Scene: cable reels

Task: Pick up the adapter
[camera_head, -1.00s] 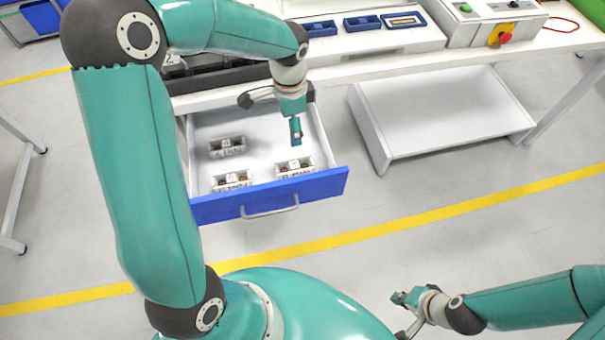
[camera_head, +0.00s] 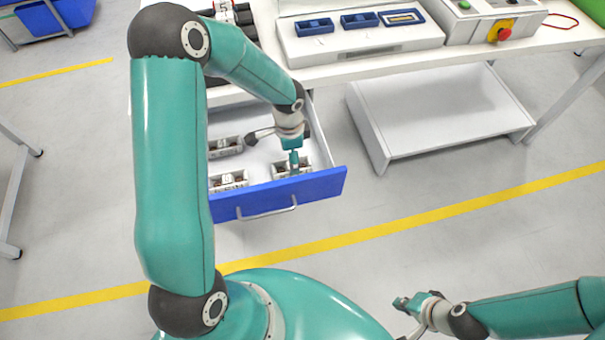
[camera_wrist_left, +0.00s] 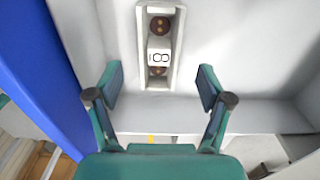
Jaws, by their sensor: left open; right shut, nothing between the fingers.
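Several small whitish adapters with brown round sockets and a number label lie in the open drawer (camera_head: 325,188): one at the front right (camera_head: 280,171), one at the front left (camera_head: 229,181) and one behind on the left (camera_head: 227,146). My left gripper (camera_head: 295,168) is open over the front-right adapter and partly hides it. In the left wrist view, an adapter (camera_wrist_left: 159,30) with an 8 on its label lies beyond the spread fingertips (camera_wrist_left: 161,84), with nothing between them. My right gripper (camera_head: 401,303) is shut and empty over the floor at the lower right.
The drawer has a blue front with a handle (camera_head: 268,211) and white inner walls. Above it is the white worktable (camera_head: 380,66) with blue blocks (camera_head: 360,20) and a control box with a red button (camera_head: 504,34). A white low shelf (camera_head: 445,115) stands right of the drawer.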

